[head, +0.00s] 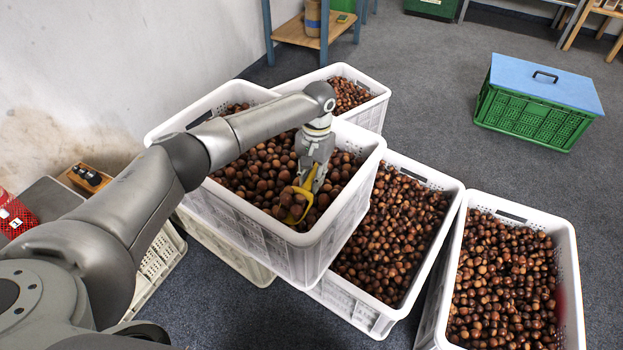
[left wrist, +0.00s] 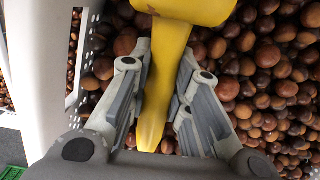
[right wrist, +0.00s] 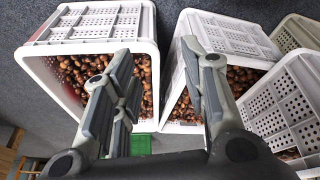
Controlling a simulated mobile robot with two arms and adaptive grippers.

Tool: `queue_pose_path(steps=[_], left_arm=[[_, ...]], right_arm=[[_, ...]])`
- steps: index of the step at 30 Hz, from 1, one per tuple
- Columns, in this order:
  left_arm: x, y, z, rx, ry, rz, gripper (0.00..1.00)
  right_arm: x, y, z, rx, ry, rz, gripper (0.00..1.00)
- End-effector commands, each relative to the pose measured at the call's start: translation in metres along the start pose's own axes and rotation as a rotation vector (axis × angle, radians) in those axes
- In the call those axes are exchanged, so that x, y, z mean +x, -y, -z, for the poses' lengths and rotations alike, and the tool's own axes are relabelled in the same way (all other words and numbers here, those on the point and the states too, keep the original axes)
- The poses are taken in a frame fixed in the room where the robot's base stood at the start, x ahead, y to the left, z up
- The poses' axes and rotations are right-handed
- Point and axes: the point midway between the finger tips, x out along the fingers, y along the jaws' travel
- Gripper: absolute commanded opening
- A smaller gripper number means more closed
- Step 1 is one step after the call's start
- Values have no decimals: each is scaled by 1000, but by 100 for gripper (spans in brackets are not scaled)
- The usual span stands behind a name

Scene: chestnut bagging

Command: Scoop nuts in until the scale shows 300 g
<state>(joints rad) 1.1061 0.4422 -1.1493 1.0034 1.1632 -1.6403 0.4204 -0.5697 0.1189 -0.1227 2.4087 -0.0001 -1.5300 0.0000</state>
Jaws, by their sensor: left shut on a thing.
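My left gripper (head: 312,172) is shut on the handle of a yellow scoop (head: 298,204), low inside the raised white crate of nuts. In the left wrist view the yellow handle (left wrist: 165,70) runs between the fingers. The scoop's bowl is cut off at the top there. In the head view several brown nuts (head: 290,197) show at the bowl; how many lie in it I cannot tell. My right gripper (right wrist: 157,58) is open and empty in the right wrist view, with crates beyond it. It is not in the head view. I can make out no scale or reading.
The raised white crate (head: 345,215) stands on other crates. Two more nut-filled white crates (head: 455,205) (head: 572,265) stand to its right, another behind. A green crate with a blue lid (head: 540,85) is at the back right. A red patterned thing (head: 14,215) is at the left edge. Grey floor is free beyond.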

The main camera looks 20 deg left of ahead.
Motion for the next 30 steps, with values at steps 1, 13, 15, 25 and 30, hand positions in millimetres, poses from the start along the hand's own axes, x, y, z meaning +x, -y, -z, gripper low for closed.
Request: queue_pose_path(steps=[1, 13, 15, 25, 30], left_arm=[[-7, -1, 0, 0, 3, -1, 0], [-29, -1, 1, 1, 41, -2, 0], [-33, -1, 2, 1, 46, -1, 0], [-51, -1, 2, 1, 76, -1, 0], [-61, -1, 3, 0, 91, -1, 0]], right_arm=[[3, 0, 1, 0, 5, 1, 40], [48, 2, -4, -3, 26, 5, 40], [56, 3, -5, -4, 30, 6, 40], [90, 5, -17, -7, 49, 10, 40], [104, 6, -24, -8, 57, 11, 40]])
